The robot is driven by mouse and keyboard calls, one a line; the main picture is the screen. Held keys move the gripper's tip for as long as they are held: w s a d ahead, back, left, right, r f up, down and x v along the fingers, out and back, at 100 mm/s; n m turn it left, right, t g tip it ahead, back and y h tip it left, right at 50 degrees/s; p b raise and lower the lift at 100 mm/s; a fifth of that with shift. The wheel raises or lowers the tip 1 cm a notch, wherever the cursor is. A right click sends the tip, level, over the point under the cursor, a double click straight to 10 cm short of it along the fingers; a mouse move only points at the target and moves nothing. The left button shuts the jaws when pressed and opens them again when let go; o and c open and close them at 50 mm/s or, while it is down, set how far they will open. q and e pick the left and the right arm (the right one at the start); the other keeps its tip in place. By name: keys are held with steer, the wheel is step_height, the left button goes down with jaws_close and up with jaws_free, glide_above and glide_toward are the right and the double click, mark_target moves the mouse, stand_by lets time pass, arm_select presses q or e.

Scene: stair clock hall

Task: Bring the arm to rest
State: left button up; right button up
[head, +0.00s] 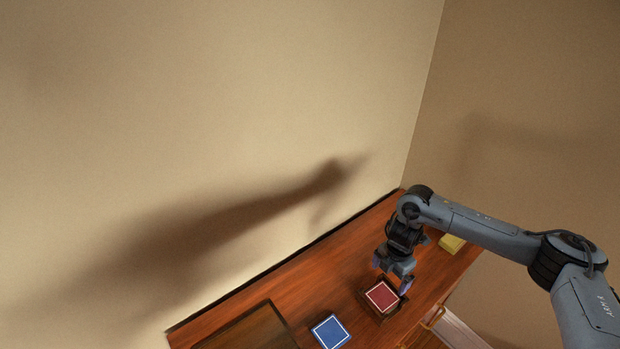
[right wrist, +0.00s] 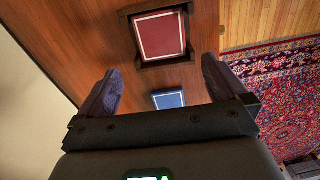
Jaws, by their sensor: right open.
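My right gripper (head: 391,283) is open and empty above the wooden cabinet top (head: 320,272). In the right wrist view its two dark fingers (right wrist: 162,88) stand wide apart with nothing between them but the view of the surface below. A red square with a pale border (head: 382,296) sits in a dark wooden holder just below the gripper in the head view. The same red square (right wrist: 159,36) shows beyond the fingertips in the right wrist view. My left gripper is not in view.
A blue square with a pale border (head: 330,332) lies left of the red one. A yellow block (head: 452,243) lies at the far right end, behind my right arm. A dark recessed panel (head: 252,332) is at the left. A wall (head: 200,120) rises behind. A patterned rug (right wrist: 285,95) covers the floor.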

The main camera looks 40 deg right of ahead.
steer(key=w+a+f+t, duration=0.1)
steer(key=a+f, duration=0.1)
steer(key=a, duration=0.4)
steer(key=w+a+f+n+t+y, duration=0.1)
steer(key=a+f, duration=0.1)
steer(key=a, duration=0.3)
steer(key=w+a+f+t, duration=0.1)
steer(key=a+f, duration=0.1)
steer(key=a, duration=0.4)
steer(key=shift+w+a+n+y, duration=0.2)
steer(key=shift+a+n+y, duration=0.1)
steer(key=shift+a+n, duration=0.1)
steer(key=s+a+r+m+t+y, duration=0.1)
steer(key=s+a+r+m+t, duration=0.15)
steer(key=a, duration=0.65)
steer(key=s+a+r+m+t, duration=0.1)
steer(key=a+m+t, duration=0.15)
steer(key=a, duration=0.55)
steer(key=s+d+r+m+g+h+p, duration=0.1)
steer(key=s+d+r+m+g, duration=0.1)
steer(key=s+d+m, duration=0.35)
steer(key=s+d+r+m+g+h, duration=0.1)
steer(key=s+d+m+g, duration=0.2)
steer(key=s+m, duration=0.5)
step_height(320, 180, up, 21)
steer(key=n+p, duration=0.1)
steer(key=p, duration=2)
steer(key=shift+s+a+r+t, duration=0.2)
steer(key=shift+s+a+t, duration=0.05)
steer(key=shift+s+t, duration=0.05)
